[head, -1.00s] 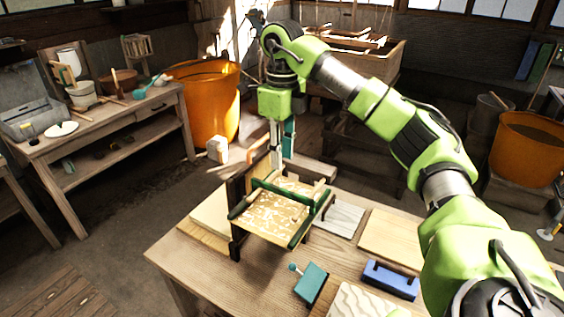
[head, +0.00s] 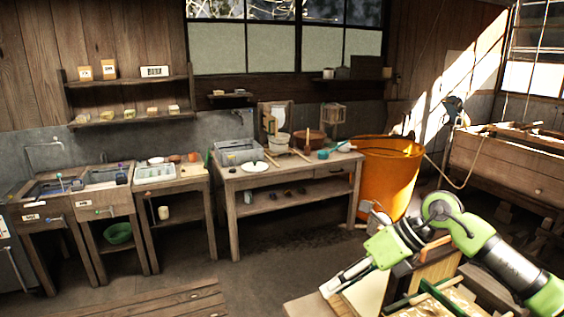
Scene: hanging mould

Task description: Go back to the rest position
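My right arm comes in from the lower right. Its gripper (head: 347,276) points down and to the left, near the upright boards at the table's far left edge. No object shows in it, but the gap between its fingers is not clear. The mould (head: 442,298), a frame with green bars and a pale speckled surface, is at the bottom right and partly cut off by the picture edge. My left gripper is not in view.
The work table (head: 303,307) shows only at the bottom right. A large orange tub (head: 385,185) stands behind my arm. A wooden bench (head: 285,180) with tools and sink units (head: 105,205) line the back wall. The floor at centre left is mostly clear.

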